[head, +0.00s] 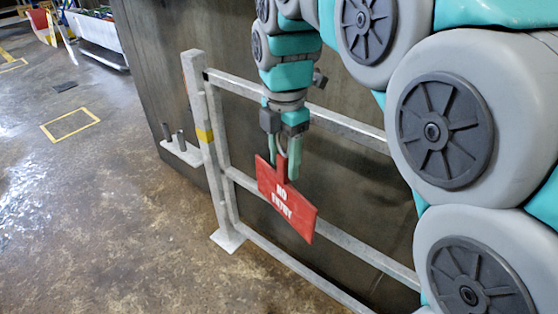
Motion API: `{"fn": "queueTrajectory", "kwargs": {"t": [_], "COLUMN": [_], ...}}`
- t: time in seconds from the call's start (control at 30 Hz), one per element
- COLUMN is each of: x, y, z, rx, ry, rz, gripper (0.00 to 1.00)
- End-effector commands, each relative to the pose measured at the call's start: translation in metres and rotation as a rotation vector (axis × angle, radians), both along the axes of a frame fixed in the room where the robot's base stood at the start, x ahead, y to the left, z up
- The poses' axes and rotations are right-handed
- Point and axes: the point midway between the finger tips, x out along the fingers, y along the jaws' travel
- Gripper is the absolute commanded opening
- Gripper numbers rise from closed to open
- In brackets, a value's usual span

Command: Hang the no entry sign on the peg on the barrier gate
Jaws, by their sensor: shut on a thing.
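The red no entry sign (287,203) hangs tilted below my gripper (283,152), with its white lettering facing the camera. My gripper points down and is shut on the sign's narrow upper tab. I cannot tell whether the sign touches the rails. I cannot make out the peg on the gate clearly; my gripper and the sign cover part of the rails.
A small pale bracket with two upright pins (181,146) stands left of the post. A large dark metal wall (160,60) rises behind the gate. The concrete floor (90,220) at the left is open, with a yellow marked rectangle (70,124). My arm fills the right side.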

Motion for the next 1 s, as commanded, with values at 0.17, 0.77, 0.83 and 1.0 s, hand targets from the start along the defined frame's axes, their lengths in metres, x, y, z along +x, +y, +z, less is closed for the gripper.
{"fn": "queueTrajectory", "kwargs": {"t": [0.17, 0.77, 0.83, 1.0], "x": [0.008, 0.030, 0.031, 0.032], "y": [-0.006, -0.023, -0.024, -0.025], "z": [0.000, -0.008, -0.010, -0.012], "rx": [0.000, 0.001, 0.001, 0.001], "ry": [0.000, -0.002, -0.002, -0.002], "rz": [-0.003, -0.001, -0.001, -0.001], "gripper": [0.00, 0.00, 0.00, 0.00]}}
